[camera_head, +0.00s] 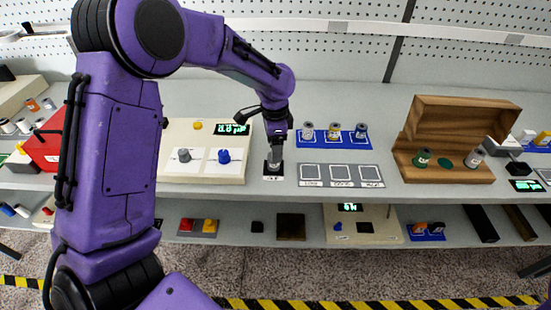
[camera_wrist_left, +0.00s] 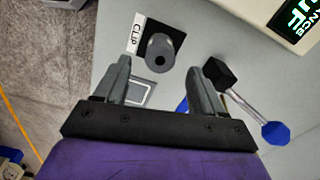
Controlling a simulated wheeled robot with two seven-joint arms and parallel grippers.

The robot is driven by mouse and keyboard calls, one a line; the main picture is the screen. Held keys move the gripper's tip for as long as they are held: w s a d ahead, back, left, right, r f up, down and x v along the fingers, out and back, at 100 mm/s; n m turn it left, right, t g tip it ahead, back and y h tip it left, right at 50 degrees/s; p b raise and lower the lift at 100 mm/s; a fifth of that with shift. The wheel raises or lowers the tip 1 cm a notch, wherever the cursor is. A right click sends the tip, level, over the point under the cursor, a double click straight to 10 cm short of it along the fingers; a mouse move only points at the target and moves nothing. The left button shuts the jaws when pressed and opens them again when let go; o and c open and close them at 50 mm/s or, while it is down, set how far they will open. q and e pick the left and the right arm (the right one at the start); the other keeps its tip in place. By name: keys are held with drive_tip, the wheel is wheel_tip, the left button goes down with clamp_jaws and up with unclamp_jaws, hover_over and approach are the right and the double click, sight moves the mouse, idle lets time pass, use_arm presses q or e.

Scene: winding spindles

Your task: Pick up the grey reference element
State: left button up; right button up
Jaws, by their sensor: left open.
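A grey cylinder with a dark round hole in its top, which looks like the grey reference element (camera_wrist_left: 163,50), stands on a black square pad beside a white label reading CLIP. In the head view the grey element (camera_head: 274,157) is at the front of the upper shelf, partly covered by my gripper. My left gripper (camera_head: 276,141) is above it, pointing down. In the left wrist view my left gripper (camera_wrist_left: 168,67) is open, its fingers to either side of the element and apart from it, with nothing held. My right gripper is out of view.
A cream panel (camera_head: 205,174) with grey and blue knobs stands left of the element. Right of it are grey label plates (camera_head: 341,175), a blue rack (camera_head: 343,141) with several spools, and a wooden box (camera_head: 456,130). The shelf's front edge is close.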

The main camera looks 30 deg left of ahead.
use_arm(q)
drive_tip(key=f, duration=0.3)
drive_tip(key=f+p, duration=0.1)
drive_tip(key=f, duration=0.2)
drive_tip(key=shift+s+a, duration=0.15)
drive_tip(key=shift+a, duration=0.05)
drive_tip(key=shift+s, duration=0.1)
drive_tip(key=c, duration=1.2)
drive_tip(key=shift+w+r+b, duration=0.2)
drive_tip(key=shift+r+b, duration=0.45)
drive_tip(key=shift+r, duration=0.9)
drive_tip(key=s+d+r+p, duration=0.1)
drive_tip(key=s+d+r, duration=0.1)
drive_tip(key=s+r, duration=0.1)
drive_tip(key=s+d+r+p, duration=0.2)
drive_tip(key=s+r, duration=0.1)
drive_tip(key=s, duration=0.2)
drive_tip(key=s+d+r+p, duration=0.2)
drive_tip(key=s+d+r, duration=0.1)
drive_tip(key=s+r, duration=0.1)
drive_tip(key=shift+s, duration=0.25)
